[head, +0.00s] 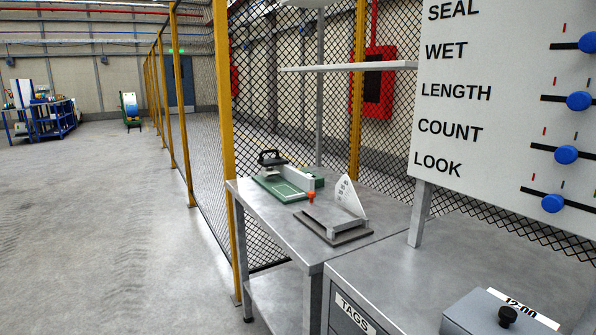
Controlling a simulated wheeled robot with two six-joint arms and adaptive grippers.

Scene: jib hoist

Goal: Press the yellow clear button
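I see no yellow clear button in the head view. Neither of my grippers shows in it. A white board (462,158) at the upper right carries the words SEAL, WET, LENGTH, COUNT and LOOK. Blue round knobs sit on slots beside the words, such as the knob (566,155) by COUNT. A grey box (470,316) with a black knob (507,316) and a "12:00" label stands at the lower right, cut off by the picture edge.
A cabinet marked TAGS (354,313) stands in front. Mesh fence with yellow posts (224,130) runs behind.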

